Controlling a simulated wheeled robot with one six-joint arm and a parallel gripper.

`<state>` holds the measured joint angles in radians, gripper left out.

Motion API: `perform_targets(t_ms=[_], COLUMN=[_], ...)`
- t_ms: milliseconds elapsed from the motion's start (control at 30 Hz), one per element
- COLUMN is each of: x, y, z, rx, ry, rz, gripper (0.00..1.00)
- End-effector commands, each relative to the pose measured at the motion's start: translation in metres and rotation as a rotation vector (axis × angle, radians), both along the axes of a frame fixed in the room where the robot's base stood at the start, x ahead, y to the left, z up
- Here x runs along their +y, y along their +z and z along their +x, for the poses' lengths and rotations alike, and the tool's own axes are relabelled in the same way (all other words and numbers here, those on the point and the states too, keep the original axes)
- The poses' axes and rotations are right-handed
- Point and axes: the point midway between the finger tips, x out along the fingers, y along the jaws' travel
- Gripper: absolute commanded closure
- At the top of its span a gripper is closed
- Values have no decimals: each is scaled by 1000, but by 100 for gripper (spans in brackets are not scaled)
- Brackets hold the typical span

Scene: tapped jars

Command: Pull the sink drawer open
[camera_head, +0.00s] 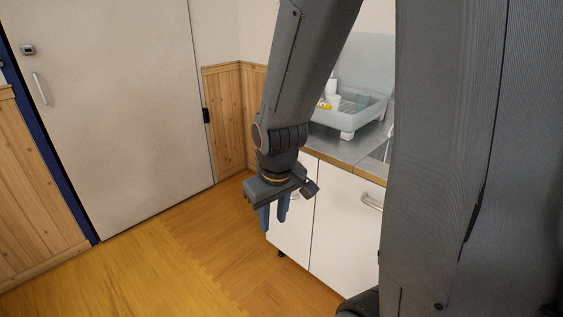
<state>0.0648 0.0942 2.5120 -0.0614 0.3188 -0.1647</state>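A white cabinet with two fronts stands under the counter. The right front (338,235) has a metal bar handle (371,201) near its top right and is partly hidden by my own body. The left front (297,225) is partly hidden behind my gripper. Both fronts look closed; I cannot tell which one is the sink drawer. My gripper (273,222) points down in front of the left front, its blue fingers apart with nothing between them. It is to the left of the bar handle and looks clear of it.
A metal-topped counter (334,146) with a wooden edge carries a pale dish rack (348,118) holding small items. A large door (115,110) and wood panelling (225,112) stand behind. The wooden floor (150,270) at left is clear.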

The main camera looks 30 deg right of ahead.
Motion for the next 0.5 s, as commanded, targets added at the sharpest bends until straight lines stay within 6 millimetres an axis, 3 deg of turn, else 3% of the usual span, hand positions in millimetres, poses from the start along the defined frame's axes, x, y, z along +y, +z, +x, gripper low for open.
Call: perform_targets(t_ms=[33, 200, 400, 500], x=[-17, -77, -142, -168], y=[-25, -66, -94, -102], z=[33, 144, 242, 272], rx=[-70, -362, -680, -817], ry=[52, 300, 577, 687], rz=[-30, -196, -475, -630], gripper=[71, 71, 71, 71])
